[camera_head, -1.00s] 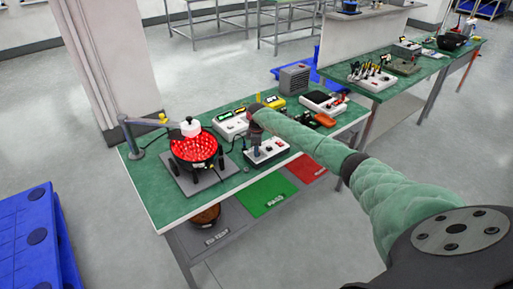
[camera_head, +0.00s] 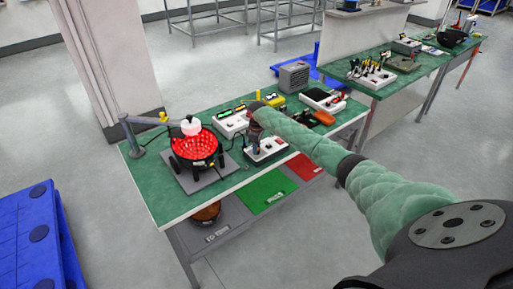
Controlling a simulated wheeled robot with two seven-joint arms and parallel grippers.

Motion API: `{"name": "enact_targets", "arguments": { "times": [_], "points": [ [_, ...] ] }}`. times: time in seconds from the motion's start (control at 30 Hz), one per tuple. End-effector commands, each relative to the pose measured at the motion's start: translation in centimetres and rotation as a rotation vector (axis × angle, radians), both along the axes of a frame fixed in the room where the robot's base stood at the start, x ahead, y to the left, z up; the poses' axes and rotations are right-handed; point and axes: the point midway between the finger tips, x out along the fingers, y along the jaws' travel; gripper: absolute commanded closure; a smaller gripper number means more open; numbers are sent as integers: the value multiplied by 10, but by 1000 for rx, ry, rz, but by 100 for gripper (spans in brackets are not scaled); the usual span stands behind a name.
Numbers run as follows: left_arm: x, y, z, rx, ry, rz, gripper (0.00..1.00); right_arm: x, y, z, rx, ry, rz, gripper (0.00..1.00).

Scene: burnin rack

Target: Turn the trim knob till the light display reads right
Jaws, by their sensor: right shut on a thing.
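A white control box (camera_head: 270,150) with a dark top stands near the front edge of the green bench. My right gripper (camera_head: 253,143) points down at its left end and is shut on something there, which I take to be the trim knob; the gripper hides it. Left of the box, a round black device (camera_head: 201,148) shows a glowing red, dotted light face under a white cap, on a grey plate. No readable value shows on it. My left gripper is not in view.
The green bench (camera_head: 170,205) also holds white instruments (camera_head: 230,123), a grey vented box (camera_head: 293,77) and an orange item (camera_head: 324,117) behind my right arm. A jointed arm stand (camera_head: 135,140) is at its left. Green and red trays (camera_head: 265,192) lie below. Blue crates (camera_head: 35,240) stand left.

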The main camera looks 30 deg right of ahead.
Motion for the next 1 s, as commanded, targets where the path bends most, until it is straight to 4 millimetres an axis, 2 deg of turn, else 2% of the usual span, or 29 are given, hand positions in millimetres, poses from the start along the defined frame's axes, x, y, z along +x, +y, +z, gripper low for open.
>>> {"name": "enact_targets", "arguments": {
  "times": [0.03, 0.13, 0.53, 0.6, 0.7, 0.8, 1.0],
  "points": [
    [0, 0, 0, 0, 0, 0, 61, 1, -1, 2, 0, -4, 0, 68],
    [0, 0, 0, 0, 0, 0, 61, 1, -1, 2, 0, -3, 0, 50],
    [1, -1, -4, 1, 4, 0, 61, 1, -1, 7, 0, -3, 0, 50],
    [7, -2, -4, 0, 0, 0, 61, 2, -1, 14, 0, -3, 1, 50],
    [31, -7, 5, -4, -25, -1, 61, 2, -2, 29, -1, -4, 1, 50],
    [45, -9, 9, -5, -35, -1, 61, 3, -3, 46, -1, -5, 1, 50],
    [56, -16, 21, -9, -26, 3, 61, 4, -3, 69, 0, -3, 0, 50]
  ]
}}
